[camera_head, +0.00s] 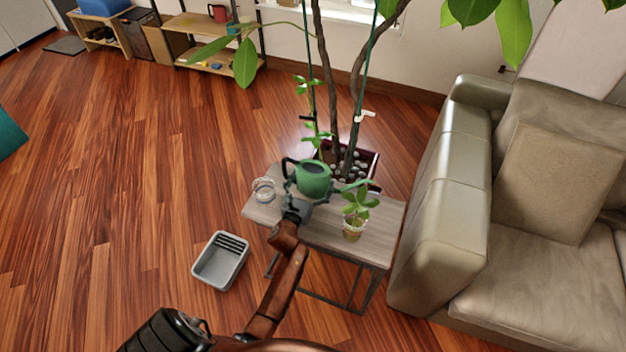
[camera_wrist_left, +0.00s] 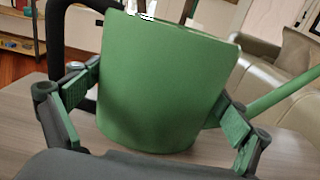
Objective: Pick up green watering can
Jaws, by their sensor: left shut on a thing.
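The green watering can (camera_head: 313,179) has a dark handle on its left and a spout to the right. It is upright at the small wooden side table (camera_head: 328,233). My left gripper (camera_head: 298,206) is at the can's near side. In the left wrist view the green can body (camera_wrist_left: 160,85) fills the middle, between the two fingers of my left gripper (camera_wrist_left: 158,112). The gripper is shut on the can. I cannot tell whether the can's base touches the table. My right gripper is not in view.
A small potted plant (camera_head: 354,225) stands on the table's right part, and a clear glass item (camera_head: 263,190) on its left. A tree planter (camera_head: 362,165) is behind. A grey tray (camera_head: 220,261) lies on the floor. A beige sofa (camera_head: 445,215) is at right. The left floor is open.

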